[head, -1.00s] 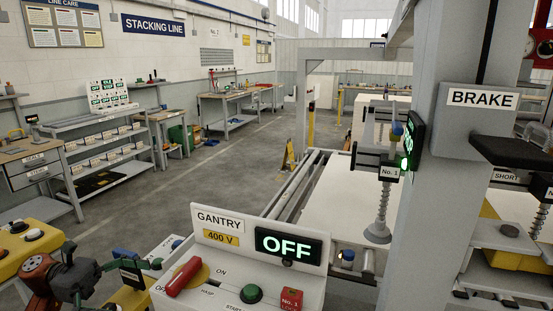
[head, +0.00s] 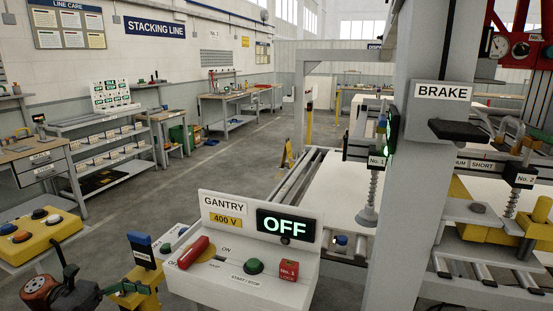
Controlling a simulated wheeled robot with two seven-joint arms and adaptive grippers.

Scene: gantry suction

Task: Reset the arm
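A dark, jointed shape with a red-brown round part, which looks like my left gripper (head: 78,290), is at the lower left edge in the head view. It is partly cut off, and I cannot tell whether its fingers are open or shut. No held object can be made out. My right gripper is not in view. The gantry panel (head: 305,231) stands in front, its display (head: 287,226) reading OFF.
A grey post with a BRAKE label (head: 442,92) and a black plate (head: 456,131) stands at the right. A No. 1 suction unit (head: 370,200) hangs beside it. A yellow button box (head: 40,240) is at the left. The grey floor (head: 240,165) is open behind.

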